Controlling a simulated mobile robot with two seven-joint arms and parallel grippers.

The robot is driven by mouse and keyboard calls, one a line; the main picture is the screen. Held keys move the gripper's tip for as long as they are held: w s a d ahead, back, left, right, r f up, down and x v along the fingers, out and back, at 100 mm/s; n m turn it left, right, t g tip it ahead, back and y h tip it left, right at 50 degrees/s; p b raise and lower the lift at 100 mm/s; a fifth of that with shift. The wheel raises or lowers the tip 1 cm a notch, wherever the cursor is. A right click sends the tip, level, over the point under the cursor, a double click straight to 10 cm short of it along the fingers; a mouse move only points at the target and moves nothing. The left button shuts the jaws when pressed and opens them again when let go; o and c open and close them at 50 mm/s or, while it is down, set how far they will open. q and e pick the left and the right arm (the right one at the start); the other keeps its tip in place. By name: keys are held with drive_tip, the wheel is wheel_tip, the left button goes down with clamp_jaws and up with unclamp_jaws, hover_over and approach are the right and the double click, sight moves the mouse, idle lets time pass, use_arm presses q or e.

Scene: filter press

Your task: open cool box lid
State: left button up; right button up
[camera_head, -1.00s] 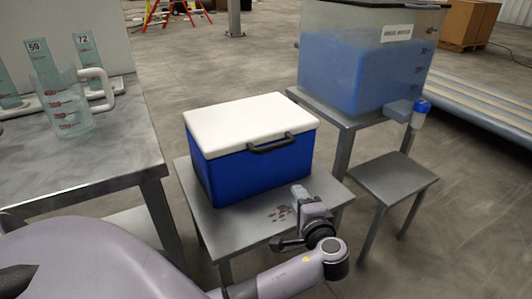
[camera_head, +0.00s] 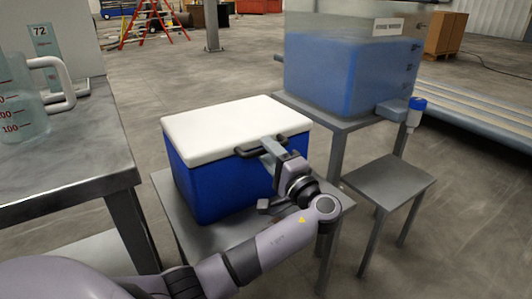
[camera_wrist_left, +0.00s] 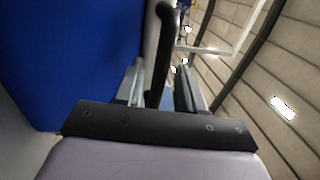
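The cool box has a blue body (camera_head: 212,187) and a white lid (camera_head: 228,127), which lies shut on it. A black handle (camera_head: 247,152) sticks out from the lid's front edge. My left gripper (camera_head: 267,147) is at the right end of the handle, in front of the box. In the left wrist view the black handle (camera_wrist_left: 159,62) runs between the two fingers of the left gripper (camera_wrist_left: 162,88). The fingers stand apart, with a gap visible beside the handle. The blue wall (camera_wrist_left: 70,55) fills the left of that view. My right gripper is not in view.
The box stands on a small grey metal table (camera_head: 162,188). A blue-filled tank (camera_head: 345,70) with a tap stands behind right, and a low grey stool (camera_head: 388,185) is at right. A bench (camera_head: 70,150) with a measuring jug (camera_head: 22,110) is at left.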

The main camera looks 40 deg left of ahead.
use_arm(q)
drive_tip(key=shift+x, duration=0.75)
clamp_jaws()
drive_tip(key=shift+r, duration=0.1)
